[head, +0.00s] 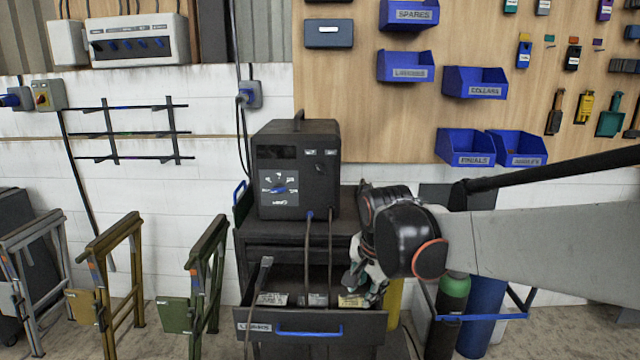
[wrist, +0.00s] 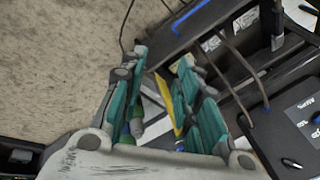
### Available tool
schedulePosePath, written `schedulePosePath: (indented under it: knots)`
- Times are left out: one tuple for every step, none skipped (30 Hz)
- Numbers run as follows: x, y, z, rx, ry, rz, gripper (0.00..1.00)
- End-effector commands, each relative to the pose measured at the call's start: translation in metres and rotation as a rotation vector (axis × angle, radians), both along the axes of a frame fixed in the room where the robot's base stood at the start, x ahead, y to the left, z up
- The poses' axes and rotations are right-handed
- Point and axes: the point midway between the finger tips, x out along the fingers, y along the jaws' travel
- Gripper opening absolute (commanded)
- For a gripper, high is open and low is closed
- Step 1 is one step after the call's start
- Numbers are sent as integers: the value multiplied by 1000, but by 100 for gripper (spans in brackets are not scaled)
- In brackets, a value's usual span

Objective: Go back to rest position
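My gripper (head: 368,285) is over the right end of an open dark drawer (head: 300,326), low in the cabinet, in the head view. In the wrist view my gripper (wrist: 163,60) has its two teal fingers spread apart, with no object clearly held between them. A small pale patch shows at the right fingertip; I cannot tell what it is. My arm comes in from the right in the head view. The drawer has a blue handle and a label on its front, with pale cards inside.
A black welding machine (head: 295,170) stands on the cabinet, its cables hanging into or before the drawer. Gas cylinders, green (head: 452,295) and blue (head: 484,310), stand right of the cabinet. Folding trestles (head: 205,285) stand left. Blue bins (head: 475,82) hang on the wall board above.

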Motion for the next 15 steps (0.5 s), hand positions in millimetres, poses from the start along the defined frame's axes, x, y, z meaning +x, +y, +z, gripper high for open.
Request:
schedulePosePath:
  knots:
    - [-16, -10, 8, -16, -16, 40, 30]
    - [-24, -15, 12, -28, -26, 70, 30]
    - [-35, -21, 16, -44, -37, 108, 30]
    - [-43, -25, 19, -55, -47, 136, 30]
    - [-51, -30, 22, -68, -57, 164, 30]
    - [-62, -36, 25, -85, -69, 202, 30]
    - [-71, -40, 27, -98, -78, 230, 30]
    - [-79, -44, 29, -111, -88, 258, 30]
    - [-90, -49, 31, -131, -100, 295, 30]
    - [-98, -53, 32, -144, -109, 321, 30]
    - [-107, -56, 32, -159, -119, 348, 30]
    - [-118, -61, 33, -180, -131, 386, 30]
    - [-126, -64, 33, -195, -139, 412, 30]
    - [-134, -68, 32, -210, -148, 438, 30]
    - [-145, -72, 31, -233, -160, 475, 30]
